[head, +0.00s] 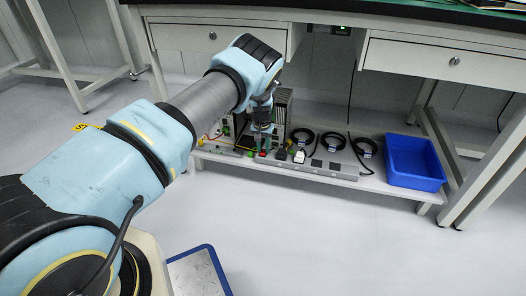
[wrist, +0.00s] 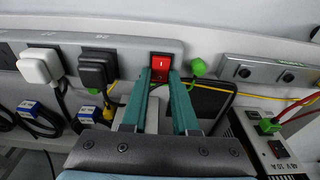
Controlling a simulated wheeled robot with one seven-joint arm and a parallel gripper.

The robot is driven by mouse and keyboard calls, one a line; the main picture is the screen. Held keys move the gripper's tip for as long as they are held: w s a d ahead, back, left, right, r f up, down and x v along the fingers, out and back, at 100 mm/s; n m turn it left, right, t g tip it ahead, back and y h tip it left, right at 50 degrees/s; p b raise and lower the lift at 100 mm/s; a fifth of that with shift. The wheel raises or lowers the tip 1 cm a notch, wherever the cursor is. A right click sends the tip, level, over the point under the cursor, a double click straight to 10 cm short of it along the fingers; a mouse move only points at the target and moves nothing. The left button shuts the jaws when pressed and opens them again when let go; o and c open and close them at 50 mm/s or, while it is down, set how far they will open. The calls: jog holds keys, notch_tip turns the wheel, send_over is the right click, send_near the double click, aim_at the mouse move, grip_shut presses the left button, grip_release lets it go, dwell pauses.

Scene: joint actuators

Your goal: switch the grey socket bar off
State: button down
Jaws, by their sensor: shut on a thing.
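The grey socket bar (head: 335,170) lies along the front of the low shelf. In the wrist view the grey socket bar (wrist: 124,47) runs across the upper left, with a red rocker switch (wrist: 161,66) near its right end. The switch carries a white mark. My gripper (wrist: 161,76) has its two teal fingers at the left and right sides of the switch, shut on it. The fingertips cover the switch's lower edges. In the head view my gripper (head: 262,150) is small and partly hidden by my wrist.
A white plug (wrist: 40,66) and a black plug (wrist: 97,68) sit in the bar. A second grey strip (wrist: 265,72) and a green connector (wrist: 199,67) are to the right. A blue bin (head: 414,162) stands on the shelf, under a table with drawers (head: 458,60).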

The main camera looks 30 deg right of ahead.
aim_at(263, 153)
jog(key=shift+s+d, duration=0.1)
jog(key=c, duration=0.7)
grip_release()
jog(key=r+p, duration=0.1)
jog(key=r, duration=0.1)
jog(key=r+p, duration=0.1)
jog(key=r, duration=0.2)
jog(key=r+p, duration=0.1)
jog(key=r, duration=0.1)
jog(key=shift+s+a+r, duration=0.25)
jog(key=shift+s+a, duration=0.05)
jog(key=shift+a, duration=0.1)
